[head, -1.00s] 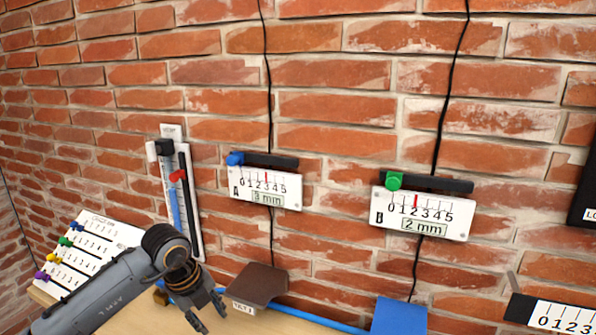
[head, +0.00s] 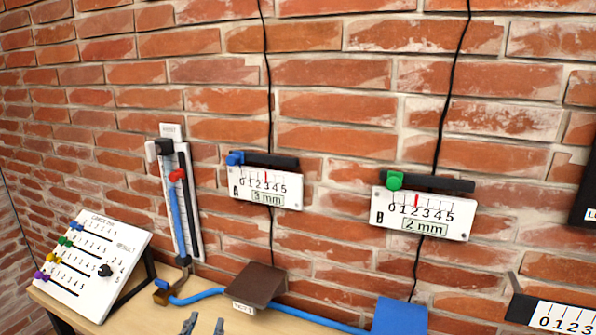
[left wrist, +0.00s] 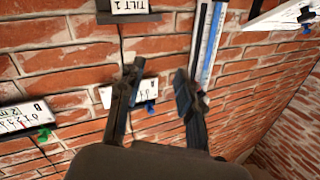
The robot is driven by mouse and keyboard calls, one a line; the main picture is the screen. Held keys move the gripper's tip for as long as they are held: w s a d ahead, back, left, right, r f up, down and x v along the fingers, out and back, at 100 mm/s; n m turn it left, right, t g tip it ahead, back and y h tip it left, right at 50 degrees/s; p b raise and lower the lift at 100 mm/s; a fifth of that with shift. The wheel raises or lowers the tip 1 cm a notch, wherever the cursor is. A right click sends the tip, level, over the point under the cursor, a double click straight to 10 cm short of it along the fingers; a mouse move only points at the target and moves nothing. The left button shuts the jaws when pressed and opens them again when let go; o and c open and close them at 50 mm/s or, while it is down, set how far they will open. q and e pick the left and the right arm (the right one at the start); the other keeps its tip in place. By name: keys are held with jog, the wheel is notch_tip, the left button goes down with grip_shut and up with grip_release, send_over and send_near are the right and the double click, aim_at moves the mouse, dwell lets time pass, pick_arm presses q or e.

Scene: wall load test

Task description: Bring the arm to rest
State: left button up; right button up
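My left gripper (head: 203,325) shows only as two dark fingertips at the bottom edge of the head view, in front of the table. In the left wrist view its fingers (left wrist: 157,80) stand apart with nothing between them but wall and a gauge farther off. It is open and empty. The rest of the left arm is out of the head view. My right gripper does not show.
On the brick wall hang gauge A (head: 264,188), gauge B (head: 422,214) and a vertical scale with a red pointer (head: 177,176). A white slider board (head: 90,262) stands at the table's left. A brown block (head: 256,286) and a blue block (head: 399,316) lie low.

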pick_arm(q)
jog(key=s+a+f+n+g+y, duration=0.2)
jog(key=s+a+f+g, duration=0.2)
jog(key=s+f+g, duration=0.65)
jog(key=s+f+g+h, duration=0.1)
jog(key=s+f+g, duration=0.1)
jog(key=s+f, duration=0.4)
jog(key=s+f+g+h, duration=0.15)
jog(key=s+f, duration=0.25)
jog(key=s, duration=0.5)
notch_tip(320, 180, down, 28)
jog(key=s+r+g, duration=0.1)
jog(key=s+g, duration=0.1)
jog(key=s+a+f+m, duration=0.1)
jog(key=s+a+f, duration=0.1)
jog(key=s+f, duration=1.3)
jog(key=shift+s+f+g+y, duration=0.2)
jog(key=shift+s+g+y, duration=0.25)
jog(key=shift+s, duration=0.35)
